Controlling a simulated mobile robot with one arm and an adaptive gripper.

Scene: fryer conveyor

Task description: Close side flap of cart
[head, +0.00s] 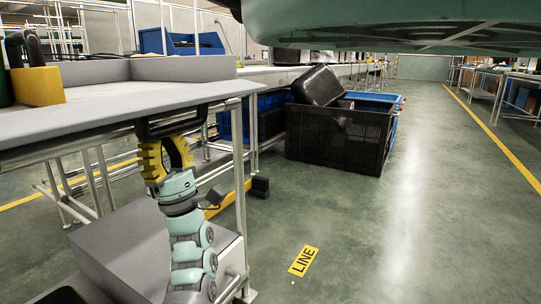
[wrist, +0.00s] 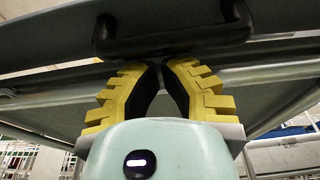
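The cart's side flap appears as a flat grey panel (head: 110,107) at the left, lying about level. A black handle (head: 172,125) is fixed at its edge. In the wrist view the handle (wrist: 172,35) crosses the top, just beyond the fingertips. My gripper (head: 165,141), with yellow ribbed fingers and dark inner pads, points up below the handle. In the wrist view my gripper (wrist: 162,66) has its fingertips drawn together with nothing seen between them. Whether the tips touch the handle or the panel's underside cannot be told.
A black crate (head: 338,138) with a tilted black bin (head: 318,86) stands on the floor beyond the panel. A grey box (head: 150,245) sits below the panel, beside my arm. Metal legs (head: 239,165) stand close right of my gripper. The floor to the right is clear.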

